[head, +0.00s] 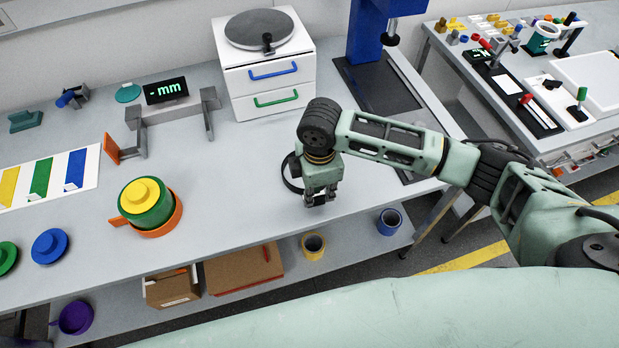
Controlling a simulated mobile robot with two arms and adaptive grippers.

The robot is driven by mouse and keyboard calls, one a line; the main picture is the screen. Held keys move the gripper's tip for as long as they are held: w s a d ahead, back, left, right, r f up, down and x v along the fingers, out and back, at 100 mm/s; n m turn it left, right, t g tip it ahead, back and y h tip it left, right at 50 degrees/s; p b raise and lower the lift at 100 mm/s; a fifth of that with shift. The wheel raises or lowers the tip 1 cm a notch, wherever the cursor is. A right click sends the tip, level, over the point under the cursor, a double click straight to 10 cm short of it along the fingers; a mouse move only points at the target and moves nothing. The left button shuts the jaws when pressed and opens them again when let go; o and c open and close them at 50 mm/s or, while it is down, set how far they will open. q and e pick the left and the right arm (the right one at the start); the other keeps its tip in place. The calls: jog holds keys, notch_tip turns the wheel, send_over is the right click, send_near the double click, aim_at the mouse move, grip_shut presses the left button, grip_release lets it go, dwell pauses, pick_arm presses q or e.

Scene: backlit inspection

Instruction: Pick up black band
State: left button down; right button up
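My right gripper (320,199) points down over the front part of the grey bench, below the white drawer unit. Its dark fingertips are small in the picture, and I cannot tell whether they are open or shut. A thin black loop (287,176) shows at the left side of this gripper, partly hidden behind it. It may be the black band or a cable of the wrist; I cannot tell which, nor whether the fingers touch it. No other black band is clear in view. My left gripper is not in view.
A white drawer unit (268,86) stands behind the gripper, with a blue stand (366,38) to its right. A grey gauge frame (172,113) and an orange dish (157,228) with a green and yellow part stand left. Bare bench lies between dish and gripper.

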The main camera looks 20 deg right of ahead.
aim_at(317, 197)
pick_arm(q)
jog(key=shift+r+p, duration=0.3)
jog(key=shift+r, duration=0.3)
pick_arm(e)
jog(key=shift+f, duration=1.6)
grip_shut()
